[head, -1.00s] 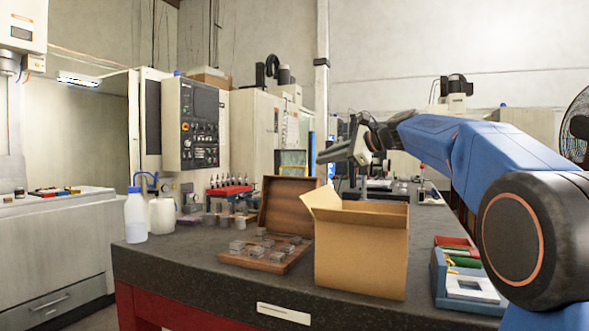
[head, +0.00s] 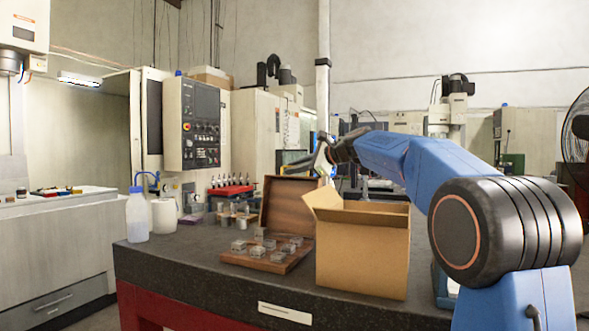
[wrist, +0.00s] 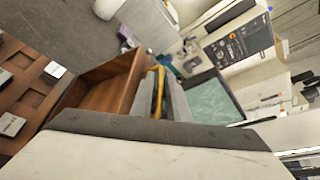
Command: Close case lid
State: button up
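The wooden case stands open on the dark bench. Its base (head: 281,265) lies flat and holds several small clear or grey blocks. Its lid (head: 289,206) stands up at the back of the base, leaning slightly back. In the wrist view the lid (wrist: 112,82) is in the middle left, with part of the base (wrist: 25,75) and a few blocks at the left edge. My gripper (head: 322,160) is at the lid's upper right, near its top edge; I cannot tell whether it touches. Its finger opening is too small and partly hidden to read.
An open cardboard box (head: 362,250) stands just right of the case, under my arm. A white-blue bottle (head: 137,217) and a white container (head: 164,216) stand at the left. A red rack (head: 231,191) and small cups are behind. The bench front left is clear.

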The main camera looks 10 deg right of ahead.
grip_shut()
dwell(1.4)
jog(key=shift+s+a, duration=0.1)
